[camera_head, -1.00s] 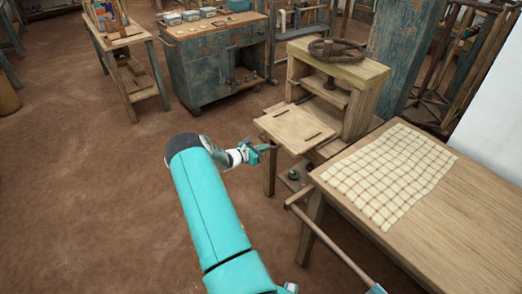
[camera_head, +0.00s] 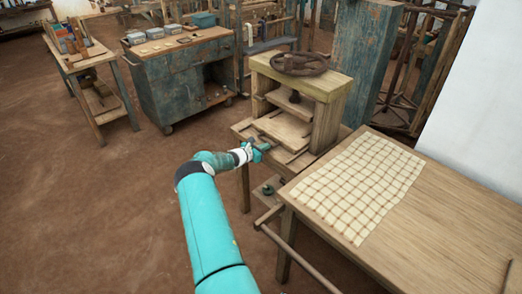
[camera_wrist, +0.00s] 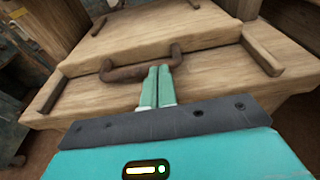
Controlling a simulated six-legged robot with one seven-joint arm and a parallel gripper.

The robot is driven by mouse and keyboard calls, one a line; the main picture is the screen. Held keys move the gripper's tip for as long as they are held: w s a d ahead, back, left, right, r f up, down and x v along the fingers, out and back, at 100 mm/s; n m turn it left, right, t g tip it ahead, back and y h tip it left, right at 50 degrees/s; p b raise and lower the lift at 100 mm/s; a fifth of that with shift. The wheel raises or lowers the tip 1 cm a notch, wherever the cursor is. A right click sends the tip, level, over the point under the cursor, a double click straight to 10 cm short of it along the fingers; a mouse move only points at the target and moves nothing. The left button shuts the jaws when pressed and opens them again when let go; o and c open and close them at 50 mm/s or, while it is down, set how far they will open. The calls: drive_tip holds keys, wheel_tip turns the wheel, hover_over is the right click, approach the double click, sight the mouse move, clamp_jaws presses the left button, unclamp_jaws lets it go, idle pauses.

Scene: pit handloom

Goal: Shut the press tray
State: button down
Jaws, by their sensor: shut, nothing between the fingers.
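The wooden press (camera_head: 330,112) stands on a low bench, with a dark handwheel (camera_head: 300,63) on top. Its flat wooden tray (camera_head: 284,130) lies mostly between the posts, under the press plate. In the wrist view the tray (camera_wrist: 160,28) has a dark brown bar handle (camera_wrist: 125,72) on its front edge. My gripper (camera_head: 268,146) is at the tray's front. In the wrist view the shut fingers of my gripper (camera_wrist: 160,70) are at the right part of the handle and seem to touch it. They hold nothing. The tray's back end is hidden inside the press.
Wooden guide strips (camera_wrist: 262,55) lie beside the tray on the bench top (camera_wrist: 215,78). A table with a checked cloth (camera_head: 360,185) stands to the right, with a round bar (camera_head: 290,255) along its near side. A blue cabinet (camera_head: 185,85) stands behind left. The floor at left is clear.

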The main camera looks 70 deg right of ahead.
drive_tip(key=shift+s+d, duration=0.2)
drive_tip(key=shift+d, duration=0.1)
drive_tip(key=shift+s+d+r, duration=0.3)
drive_tip(key=shift+d, duration=0.05)
drive_tip(key=shift+w+r, duration=0.1)
drive_tip(key=shift+w+a, duration=0.35)
drive_tip(key=shift+w, duration=0.05)
drive_tip(key=v, duration=1.3)
drive_tip(key=shift+a+f, duration=0.3)
drive_tip(key=shift+a, duration=0.15)
